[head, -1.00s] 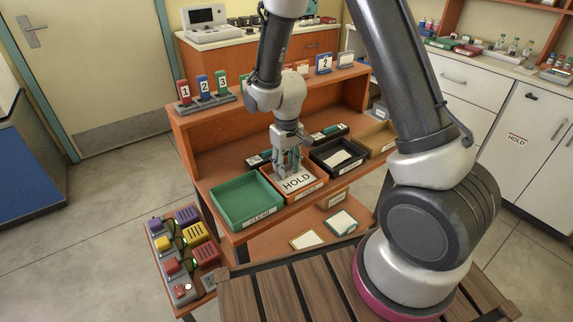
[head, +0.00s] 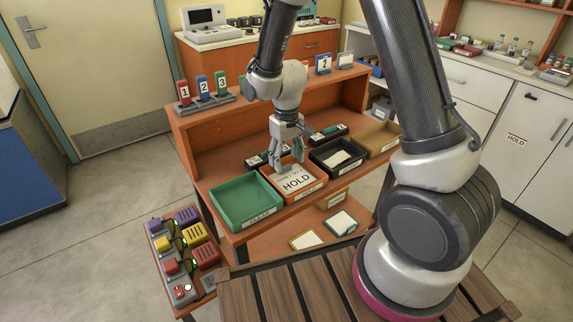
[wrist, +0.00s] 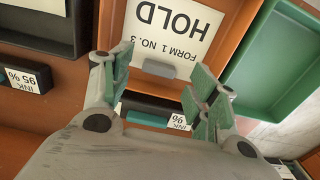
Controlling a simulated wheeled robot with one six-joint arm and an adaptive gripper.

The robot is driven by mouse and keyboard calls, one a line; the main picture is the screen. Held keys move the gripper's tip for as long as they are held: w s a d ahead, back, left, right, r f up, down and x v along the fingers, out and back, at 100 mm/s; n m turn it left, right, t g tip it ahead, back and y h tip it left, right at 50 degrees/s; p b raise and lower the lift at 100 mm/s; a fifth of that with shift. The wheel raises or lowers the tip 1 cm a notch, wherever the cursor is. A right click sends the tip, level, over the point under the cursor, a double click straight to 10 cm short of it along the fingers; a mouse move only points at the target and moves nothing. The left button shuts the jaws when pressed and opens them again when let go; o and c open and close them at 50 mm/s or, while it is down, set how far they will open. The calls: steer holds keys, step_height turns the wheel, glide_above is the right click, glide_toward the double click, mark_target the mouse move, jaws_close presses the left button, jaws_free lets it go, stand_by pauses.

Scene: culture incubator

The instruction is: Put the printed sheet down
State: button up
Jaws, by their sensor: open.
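The printed sheet (head: 296,181) is white with HOLD in large letters. It lies in the orange tray (head: 308,194) on the desk, between the green and black trays. In the wrist view the sheet (wrist: 175,35) also reads FORM 1 NO. 3, upside down, with a grey block (wrist: 158,69) at its edge. My gripper (head: 288,166) is open and empty, just above the sheet's back edge. Its fingers (wrist: 155,85) are spread apart in the wrist view, with nothing between them. Whether a fingertip touches the tray I cannot tell.
The green tray (head: 222,211) marked CLEAR is empty at the left. The black tray (head: 322,164) holds a paper, and a tan tray (head: 369,147) stands farther right. Dark ink boxes marked INK (wrist: 25,77) lie behind the trays. Numbered stands (head: 203,88) stand on the shelf above.

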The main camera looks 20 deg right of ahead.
mark_target(287, 173)
steer(key=s+d+r+m+t, duration=0.1)
steer(key=s+d+r, duration=0.15)
steer(key=r, duration=0.65)
steer(key=s+d+r, duration=0.1)
steer(key=d+r, duration=0.2)
steer(key=r, duration=0.5)
steer(key=s+d+r+m+t, duration=0.1)
steer(key=s+d+r, duration=0.4)
steer(key=s, duration=0.4)
steer(key=s+d+r+m+t, duration=0.1)
steer(key=s+d+r, duration=0.4)
steer(key=s, duration=0.5)
steer(key=shift+d+m+t, duration=0.25)
steer(key=shift+m+t, duration=0.05)
steer(key=shift+t, duration=0.3)
steer(key=shift+w+r, duration=0.1)
